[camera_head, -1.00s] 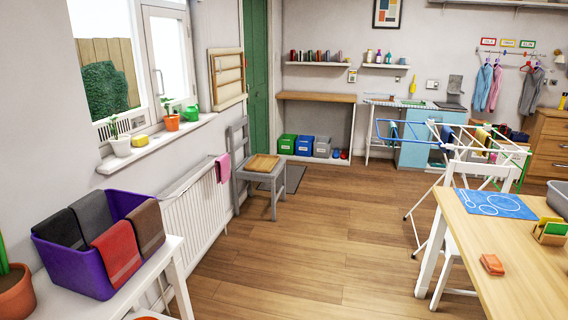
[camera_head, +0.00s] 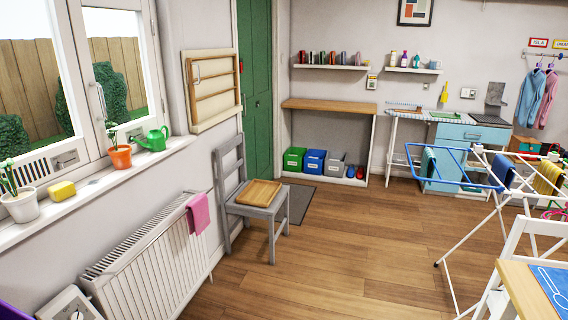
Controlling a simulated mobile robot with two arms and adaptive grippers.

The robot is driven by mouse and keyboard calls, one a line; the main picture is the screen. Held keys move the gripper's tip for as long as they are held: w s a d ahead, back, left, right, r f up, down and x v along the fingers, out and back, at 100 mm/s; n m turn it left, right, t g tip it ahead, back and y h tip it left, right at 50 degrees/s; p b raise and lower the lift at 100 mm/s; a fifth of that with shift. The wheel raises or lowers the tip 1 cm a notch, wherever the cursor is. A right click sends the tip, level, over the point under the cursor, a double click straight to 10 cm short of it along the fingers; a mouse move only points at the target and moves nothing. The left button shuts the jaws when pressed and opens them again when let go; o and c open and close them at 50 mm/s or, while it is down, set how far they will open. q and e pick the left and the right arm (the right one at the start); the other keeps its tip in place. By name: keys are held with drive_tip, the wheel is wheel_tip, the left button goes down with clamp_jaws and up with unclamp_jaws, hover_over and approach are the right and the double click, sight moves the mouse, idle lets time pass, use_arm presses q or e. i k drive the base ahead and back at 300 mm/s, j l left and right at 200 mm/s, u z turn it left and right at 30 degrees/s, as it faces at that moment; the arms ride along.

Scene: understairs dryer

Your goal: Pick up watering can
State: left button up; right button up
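A small green watering can (camera_head: 154,139) stands on the white windowsill at the left. It is upright, beside an orange plant pot (camera_head: 121,157), with its spout toward the pot. Neither of my grippers shows in the head view, so I cannot see whether they are open or shut.
A grey chair (camera_head: 255,205) stands beyond. A drying rack (camera_head: 480,195) is at the right. Open wooden floor lies between.

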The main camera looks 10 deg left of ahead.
sight(156, 140)
drive_tip(key=i+u, duration=0.15)
drive_tip(key=i, duration=0.45)
drive_tip(key=i+l+u, duration=0.15)
drive_tip(key=i, duration=0.45)
drive_tip(key=i+l+u, duration=0.2)
drive_tip(key=i, duration=0.4)
